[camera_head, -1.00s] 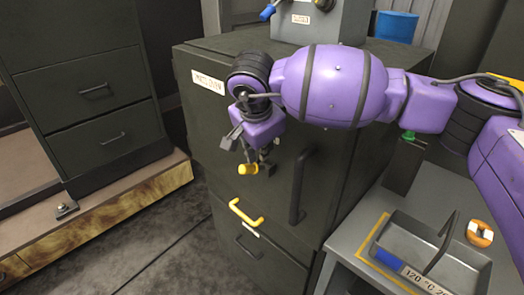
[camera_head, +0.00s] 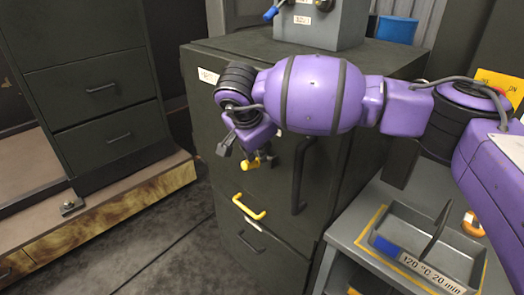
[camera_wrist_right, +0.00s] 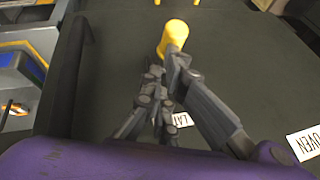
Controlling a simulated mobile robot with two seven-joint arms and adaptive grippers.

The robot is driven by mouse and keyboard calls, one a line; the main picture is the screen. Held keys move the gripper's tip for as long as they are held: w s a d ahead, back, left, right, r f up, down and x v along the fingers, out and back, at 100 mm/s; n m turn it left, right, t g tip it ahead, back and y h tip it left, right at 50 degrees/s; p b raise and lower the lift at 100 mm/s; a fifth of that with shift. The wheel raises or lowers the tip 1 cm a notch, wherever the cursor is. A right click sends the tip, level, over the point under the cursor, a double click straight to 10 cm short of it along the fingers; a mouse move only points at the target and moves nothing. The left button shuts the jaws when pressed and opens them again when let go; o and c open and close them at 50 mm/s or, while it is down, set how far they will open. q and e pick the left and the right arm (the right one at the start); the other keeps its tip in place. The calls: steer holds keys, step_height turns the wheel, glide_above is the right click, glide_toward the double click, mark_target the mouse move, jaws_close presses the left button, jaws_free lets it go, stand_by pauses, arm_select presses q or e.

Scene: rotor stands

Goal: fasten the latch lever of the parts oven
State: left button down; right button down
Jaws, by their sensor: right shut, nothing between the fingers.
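The parts oven (camera_head: 225,110) is a dark cabinet with a black vertical door handle (camera_head: 302,178). Its latch lever shows as a yellow knob (camera_head: 250,163) on the door front, left of that handle. My right gripper (camera_head: 247,152) is at the lever, just above the knob in the head view. In the right wrist view the fingers of the gripper (camera_wrist_right: 168,72) are close together with nothing between them, and the yellow knob (camera_wrist_right: 173,37) stands just beyond their tips. I cannot tell whether they touch. The lever's shaft is hidden by the fingers. My left gripper is not in view.
A yellow handle (camera_head: 249,207) sits lower on the cabinet. A grey divided tray (camera_head: 385,243) labelled 120 °C 20 min stands on the bench at right. A grey box (camera_head: 345,25) stands on the oven. Drawers (camera_head: 100,90) are at left, with open floor (camera_head: 165,250) between.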

mark_target(253, 162)
steer(key=a+f, duration=0.1)
steer(key=s+f+p, duration=0.1)
steer(key=shift+s+a+f, duration=0.15)
steer(key=shift+a+f, duration=0.2)
steer(key=shift+f, duration=0.05)
steer(key=shift+s+a+f, duration=0.15)
steer(key=shift+s+f, duration=0.05)
steer(key=shift+f, duration=0.4)
steer(key=shift+s+a+f, duration=0.15)
steer(key=shift+f, duration=0.45)
stand_by(0.8)
